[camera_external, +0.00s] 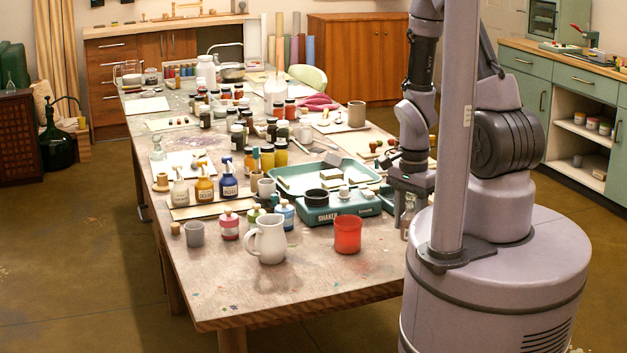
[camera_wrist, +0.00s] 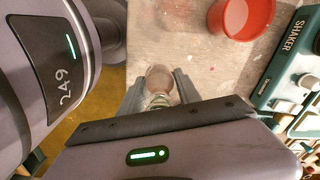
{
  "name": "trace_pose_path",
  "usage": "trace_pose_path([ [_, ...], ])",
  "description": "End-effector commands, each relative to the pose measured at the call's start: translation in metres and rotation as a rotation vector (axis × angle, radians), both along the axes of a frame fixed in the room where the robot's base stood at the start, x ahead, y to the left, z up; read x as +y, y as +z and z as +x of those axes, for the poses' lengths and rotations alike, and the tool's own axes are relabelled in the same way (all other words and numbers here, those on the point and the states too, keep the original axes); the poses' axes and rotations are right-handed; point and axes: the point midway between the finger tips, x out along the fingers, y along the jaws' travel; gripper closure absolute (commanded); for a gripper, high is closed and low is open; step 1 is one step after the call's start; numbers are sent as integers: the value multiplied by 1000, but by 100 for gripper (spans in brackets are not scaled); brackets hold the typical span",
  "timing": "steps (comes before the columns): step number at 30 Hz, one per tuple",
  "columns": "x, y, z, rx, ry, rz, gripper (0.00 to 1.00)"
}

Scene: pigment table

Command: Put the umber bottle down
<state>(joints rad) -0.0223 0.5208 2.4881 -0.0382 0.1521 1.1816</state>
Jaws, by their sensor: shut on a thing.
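My gripper (camera_external: 409,196) is at the right edge of the long table, beside my base. It is shut on a small bottle, taken as the umber bottle (camera_external: 407,220), which hangs or stands below the jaws, partly hidden. In the wrist view the bottle (camera_wrist: 160,76) shows between the two fingers of my gripper (camera_wrist: 160,92), with a pale brownish round end. No label can be read. I cannot tell whether its base touches the tabletop.
On the table (camera_external: 300,289), a red cup (camera_external: 347,236) and the green shaker (camera_external: 328,212) stand left of my gripper. A white jug (camera_external: 268,242) is farther left. The front right of the tabletop is bare. In the wrist view the red cup (camera_wrist: 243,17) is close by.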

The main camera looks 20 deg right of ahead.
Motion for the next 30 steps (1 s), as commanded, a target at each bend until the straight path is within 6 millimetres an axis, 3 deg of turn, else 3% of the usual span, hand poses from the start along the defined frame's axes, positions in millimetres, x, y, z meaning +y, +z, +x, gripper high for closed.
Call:
trace_pose_path([
  [4, 14, 1, 3, 1, 52, 0, 100],
  [8, 58, 3, 10, 1, 202, 0, 100],
  [14, 159, 5, 0, 0, 531, 0, 100],
  [18, 232, 5, -30, 1, 770, 0, 100],
  [21, 268, 5, -54, 2, 895, -1, 100],
  [26, 296, 3, -74, 1, 991, -1, 100],
  [30, 324, -2, -58, -2, 1003, 0, 100],
])
